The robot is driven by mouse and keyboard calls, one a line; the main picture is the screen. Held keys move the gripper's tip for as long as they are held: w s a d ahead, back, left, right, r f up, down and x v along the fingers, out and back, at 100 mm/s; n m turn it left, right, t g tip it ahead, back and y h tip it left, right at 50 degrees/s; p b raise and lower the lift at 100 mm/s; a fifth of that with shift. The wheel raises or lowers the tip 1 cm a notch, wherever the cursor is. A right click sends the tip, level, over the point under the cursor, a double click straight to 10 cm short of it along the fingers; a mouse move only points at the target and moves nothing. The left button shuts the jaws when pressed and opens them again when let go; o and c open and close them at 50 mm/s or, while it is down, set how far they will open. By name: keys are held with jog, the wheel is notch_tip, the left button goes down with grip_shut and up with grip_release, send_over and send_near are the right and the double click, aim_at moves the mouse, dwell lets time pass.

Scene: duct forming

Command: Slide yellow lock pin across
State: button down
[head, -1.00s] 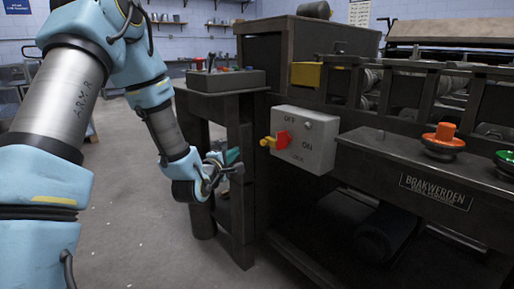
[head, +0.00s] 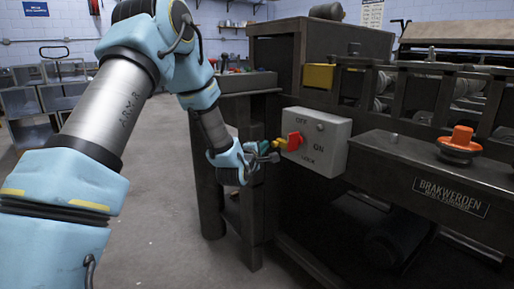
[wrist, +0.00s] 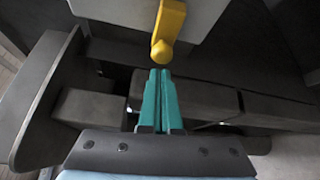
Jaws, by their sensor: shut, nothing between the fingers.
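The yellow lock pin (head: 279,142) sticks out of the left side of a grey switch box, beside its red switch handle (head: 294,141). In the wrist view the yellow pin (wrist: 168,34) hangs at the top centre, its rounded end just beyond my fingertips. My gripper (head: 266,147) is at the left of the box, close to the pin. In the wrist view its teal fingers (wrist: 158,72) are together and empty, with a small apparent gap to the pin. I cannot tell whether they touch it.
The grey switch box (head: 333,146), marked OFF, ON and LOCK, is fixed to the dark machine (head: 375,165). An orange knob (head: 460,140) stands on the machine at right. A yellow block (head: 318,77) sits above the box. Open floor (head: 160,225) lies at left.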

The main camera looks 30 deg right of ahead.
jog(key=shift+s+d, duration=0.1)
jog(key=shift+s, duration=0.1)
jog(key=s, duration=0.3)
jog(key=shift+s+d+b, duration=0.3)
jog(key=shift+d+b, duration=0.05)
